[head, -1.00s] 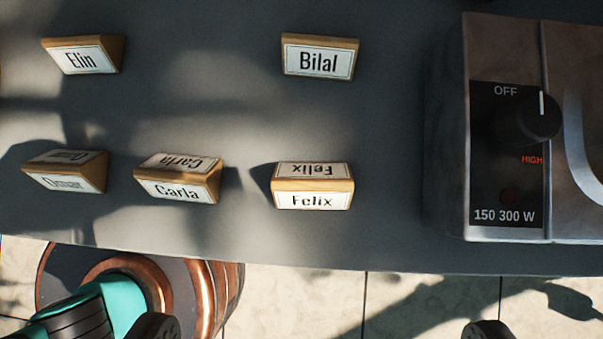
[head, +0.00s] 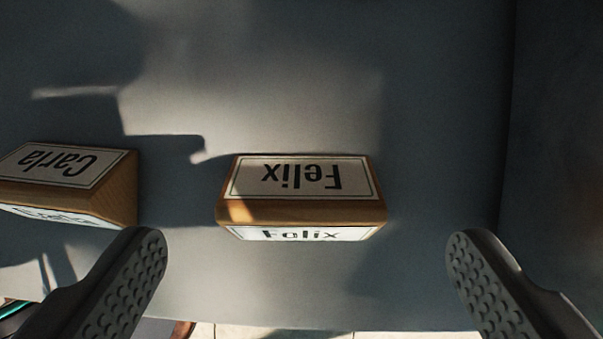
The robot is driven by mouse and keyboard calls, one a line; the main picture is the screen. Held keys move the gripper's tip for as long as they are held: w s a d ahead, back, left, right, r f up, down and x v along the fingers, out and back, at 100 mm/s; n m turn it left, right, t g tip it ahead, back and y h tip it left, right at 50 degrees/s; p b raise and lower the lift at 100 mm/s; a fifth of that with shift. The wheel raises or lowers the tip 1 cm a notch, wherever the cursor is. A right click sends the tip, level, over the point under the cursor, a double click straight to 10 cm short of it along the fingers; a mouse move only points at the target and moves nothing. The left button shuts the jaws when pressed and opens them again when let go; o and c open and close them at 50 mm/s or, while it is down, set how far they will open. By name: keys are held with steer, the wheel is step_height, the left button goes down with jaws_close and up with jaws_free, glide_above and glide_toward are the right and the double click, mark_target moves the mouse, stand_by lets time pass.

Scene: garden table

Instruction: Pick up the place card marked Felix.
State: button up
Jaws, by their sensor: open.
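The Felix place card (head: 300,200) is a wooden wedge with white labels, standing on the grey table near its front edge. Its upper label reads Felix upside down, and its front label reads Felix upright, seen at a steep angle. My gripper (head: 307,255) is open and empty. Its two dark, studded fingers are spread wide, one to the lower left and one to the lower right of the card. Neither finger appears to touch the card.
The Carla place card (head: 70,180) stands to the left, close to my left finger. A dark shape fills the right edge beyond the right finger. The grey table (head: 290,90) is bare behind the Felix card. Pale paving (head: 300,332) shows below the front edge.

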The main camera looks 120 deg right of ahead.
mark_target(302, 214)
steer(key=shift+x, duration=2.35)
steer(key=shift+s, duration=0.1)
steer(key=c, duration=1.1)
steer(key=shift+o, duration=0.2)
steer(key=shift+r, duration=0.1)
